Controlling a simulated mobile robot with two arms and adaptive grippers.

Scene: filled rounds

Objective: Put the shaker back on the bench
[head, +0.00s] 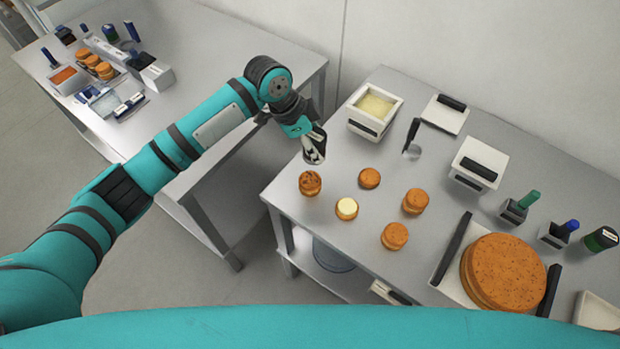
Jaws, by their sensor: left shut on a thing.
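My left gripper (303,128) is shut on the shaker (315,150), a small dark container with a white patch. It holds the shaker above the near left corner of the bench (335,165), over or just behind a round with a dark speckled top (310,183). The shaker looks tilted, but I cannot tell how far. The gripper hides its upper part. My right gripper is out of view.
Several more rounds stand on the bench, one with a pale top (347,205). A white tub with pale filling (374,108) stands behind. A large round cake (503,272) and a dark green-topped container (601,239) are at right. Another table (200,60) stands at left.

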